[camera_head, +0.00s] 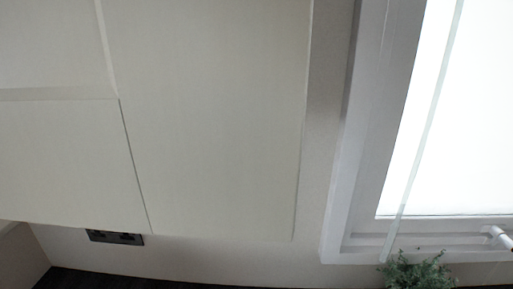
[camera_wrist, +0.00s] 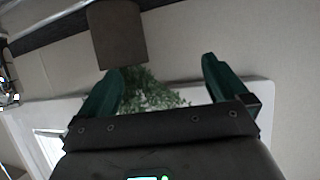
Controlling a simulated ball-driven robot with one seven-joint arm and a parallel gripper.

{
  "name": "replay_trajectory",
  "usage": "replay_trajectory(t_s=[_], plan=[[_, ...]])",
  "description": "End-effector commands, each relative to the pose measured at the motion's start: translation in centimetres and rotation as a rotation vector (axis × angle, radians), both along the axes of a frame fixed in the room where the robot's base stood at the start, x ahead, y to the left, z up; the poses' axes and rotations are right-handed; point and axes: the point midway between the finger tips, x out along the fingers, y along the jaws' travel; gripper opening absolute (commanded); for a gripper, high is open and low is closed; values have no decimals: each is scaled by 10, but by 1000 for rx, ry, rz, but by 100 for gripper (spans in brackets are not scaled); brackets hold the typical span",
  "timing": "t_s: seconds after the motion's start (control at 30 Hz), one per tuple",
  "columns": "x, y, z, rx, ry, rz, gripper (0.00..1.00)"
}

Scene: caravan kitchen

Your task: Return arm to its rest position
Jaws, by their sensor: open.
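My gripper (camera_wrist: 162,80) shows in the wrist view with its two green fingers spread apart. It is open and nothing is between the fingers. Beyond the fingers, a green plant (camera_wrist: 150,92) shows, partly hidden by the gripper's dark body. My gripper and arm are not visible in the head view.
In the head view, pale cabinet doors (camera_head: 210,110) fill the left and middle. A bright white-framed window (camera_head: 455,110) is at the right, with the plant (camera_head: 418,272) below it. A dark socket (camera_head: 115,237) sits under the cabinets. A brown block-like object (camera_wrist: 117,35) shows in the wrist view.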

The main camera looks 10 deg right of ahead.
Motion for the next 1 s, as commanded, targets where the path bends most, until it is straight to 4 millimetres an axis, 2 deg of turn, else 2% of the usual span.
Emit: replay_trajectory(t_s=[0.37, 0.63, 0.77, 0.87, 0.9, 1.0], plan=[[-21, 11, -22, 36, 138, 40, 100], [-57, 34, -51, 82, 343, 138, 100], [-87, 53, -67, 108, 492, 237, 100], [-120, 73, -78, 129, 636, 359, 100], [-137, 78, -88, 140, 703, 393, 100], [-179, 69, -121, 180, 846, 342, 100]])
